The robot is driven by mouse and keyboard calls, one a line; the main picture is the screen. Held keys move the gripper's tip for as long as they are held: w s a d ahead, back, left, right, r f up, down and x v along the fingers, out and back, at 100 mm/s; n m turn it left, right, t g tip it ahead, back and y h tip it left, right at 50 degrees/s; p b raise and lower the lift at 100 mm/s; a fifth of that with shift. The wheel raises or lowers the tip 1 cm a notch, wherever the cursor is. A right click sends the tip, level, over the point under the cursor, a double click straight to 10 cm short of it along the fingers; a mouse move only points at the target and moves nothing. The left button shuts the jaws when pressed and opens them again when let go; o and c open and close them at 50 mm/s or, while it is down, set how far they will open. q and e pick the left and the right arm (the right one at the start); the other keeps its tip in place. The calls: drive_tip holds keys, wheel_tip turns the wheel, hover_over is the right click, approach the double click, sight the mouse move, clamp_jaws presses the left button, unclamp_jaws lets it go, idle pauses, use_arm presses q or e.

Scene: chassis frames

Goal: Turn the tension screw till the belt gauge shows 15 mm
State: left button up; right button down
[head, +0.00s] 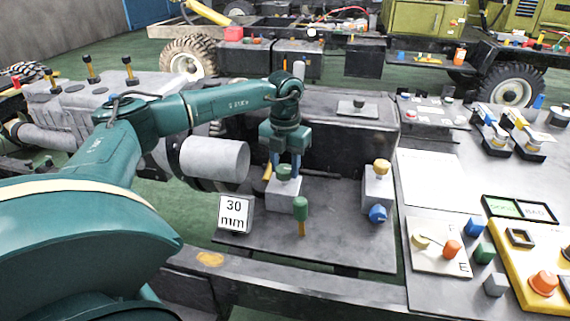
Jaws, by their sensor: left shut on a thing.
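My left gripper (285,165) reaches down over a grey block (283,195) on the dark metal shelf. Its fingers are shut on the green knob (284,173) on top of this block, which I take to be the tension screw. The gauge sign (233,213), a white plate on the shelf to the left of the block, reads "30 mm". The belt itself I cannot make out. My right gripper is not in view.
A green-handled tool (301,210) stands just in front of the block. A second grey block (378,188) with yellow and blue knobs stands to the right. A grey cylinder (214,159) lies left of my gripper. A table (425,185) with switches and coloured parts is at right.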

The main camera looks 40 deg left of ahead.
use_arm(q)
drive_tip(key=shift+c, duration=1.2)
drive_tip(key=shift+m, duration=0.4)
